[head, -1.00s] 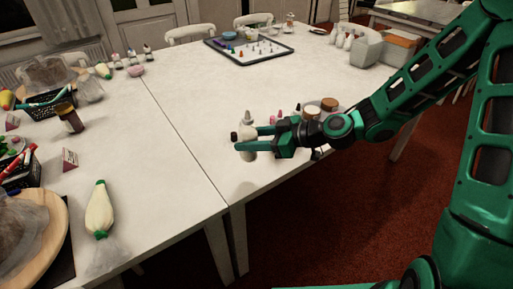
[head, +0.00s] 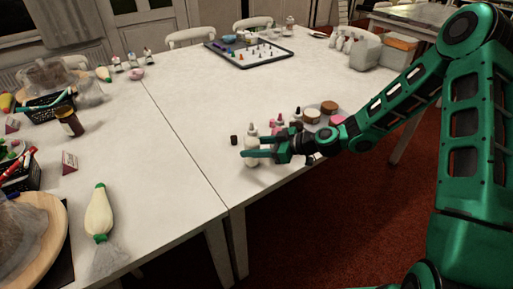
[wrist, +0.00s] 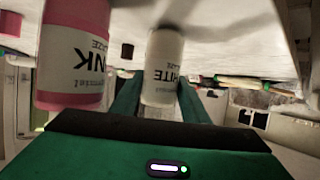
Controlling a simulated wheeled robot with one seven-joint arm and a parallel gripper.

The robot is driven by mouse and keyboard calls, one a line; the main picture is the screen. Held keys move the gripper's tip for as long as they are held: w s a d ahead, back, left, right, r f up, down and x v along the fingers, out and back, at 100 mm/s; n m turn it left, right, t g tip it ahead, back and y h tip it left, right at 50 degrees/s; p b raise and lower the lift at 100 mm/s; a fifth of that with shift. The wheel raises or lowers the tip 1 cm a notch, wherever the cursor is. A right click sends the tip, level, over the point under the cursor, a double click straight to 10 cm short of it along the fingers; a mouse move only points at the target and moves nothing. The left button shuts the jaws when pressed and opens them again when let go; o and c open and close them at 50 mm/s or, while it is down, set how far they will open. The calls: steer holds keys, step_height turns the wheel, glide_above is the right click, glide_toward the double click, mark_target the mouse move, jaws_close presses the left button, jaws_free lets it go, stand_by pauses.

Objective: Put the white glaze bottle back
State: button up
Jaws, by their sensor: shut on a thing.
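The white glaze bottle (head: 251,144) is upright at the near part of the table, its nozzle pointing up. My gripper (head: 246,154) is shut on its body from the right. In the wrist view the white bottle (wrist: 163,62) appears upside down between my two fingers (wrist: 160,100), with its dark lettering facing the camera. Its base is low, close to the tabletop; I cannot tell whether it touches. A pink glaze bottle (wrist: 74,55) is beside it in the wrist view, close to my gripper and outside the fingers.
A small dark jar (head: 234,140) stands just left of the white bottle. A tray (head: 250,60) with small pieces lies at the back. The white table's (head: 190,110) middle is clear. A piping bag (head: 99,212) lies at left.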

stand_by(0.3)
steer(key=o, duration=0.7)
steer(key=shift+f, duration=0.1)
steer(key=v, duration=1.2)
steer(key=shift+s+d, duration=0.1)
